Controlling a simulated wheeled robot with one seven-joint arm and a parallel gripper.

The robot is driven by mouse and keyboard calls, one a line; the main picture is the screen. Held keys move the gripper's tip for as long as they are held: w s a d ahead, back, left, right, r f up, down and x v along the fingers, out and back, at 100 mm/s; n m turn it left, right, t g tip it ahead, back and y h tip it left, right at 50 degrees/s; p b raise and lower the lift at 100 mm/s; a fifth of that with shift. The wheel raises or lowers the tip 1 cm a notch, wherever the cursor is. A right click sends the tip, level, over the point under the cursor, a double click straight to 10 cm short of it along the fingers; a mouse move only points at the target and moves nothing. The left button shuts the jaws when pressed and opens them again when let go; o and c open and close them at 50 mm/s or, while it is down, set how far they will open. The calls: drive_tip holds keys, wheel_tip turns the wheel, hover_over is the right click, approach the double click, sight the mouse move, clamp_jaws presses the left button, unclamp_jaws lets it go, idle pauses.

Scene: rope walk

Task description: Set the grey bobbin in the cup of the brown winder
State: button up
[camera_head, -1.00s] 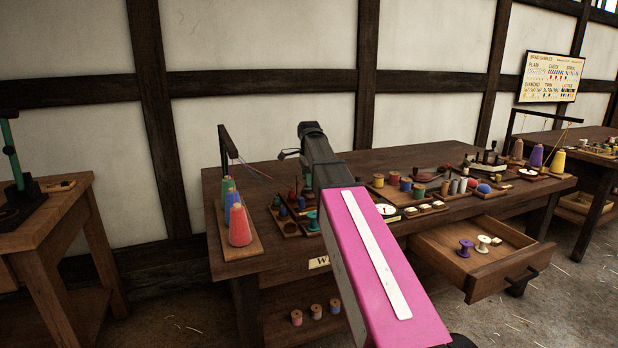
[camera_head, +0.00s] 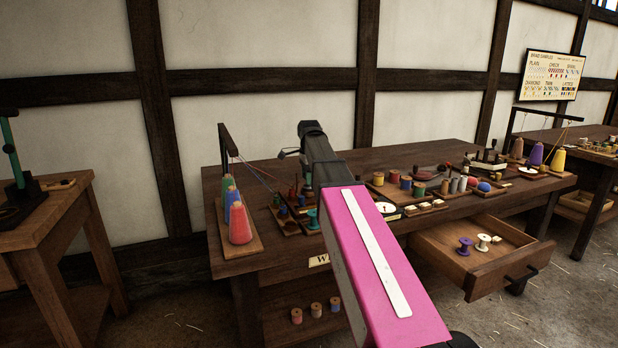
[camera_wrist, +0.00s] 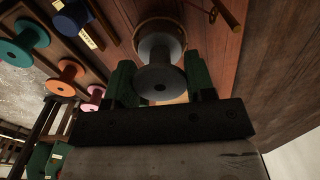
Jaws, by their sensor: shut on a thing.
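In the wrist view the grey bobbin (camera_wrist: 160,80) is between the two green fingers of my gripper (camera_wrist: 161,62), which are shut on it. One flange faces the camera. Beyond the bobbin is a round brown wooden cup (camera_wrist: 160,22), which looks like the winder's cup. The bobbin's far end overlaps the cup in the picture, lined up with its middle. I cannot tell whether the bobbin is inside the cup or just above it. In the head view my arm hides the bobbin and the cup.
In the head view, coloured cones (camera_head: 240,224) stand at the bench's left end. An open drawer (camera_head: 482,262) juts out at the right.

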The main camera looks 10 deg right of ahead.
drive_tip(key=shift+f, duration=0.15)
drive_tip(key=shift+f, duration=0.7)
drive_tip(key=shift+f, duration=0.1)
drive_tip(key=o, duration=1.2)
drive_tip(key=shift+r, duration=4)
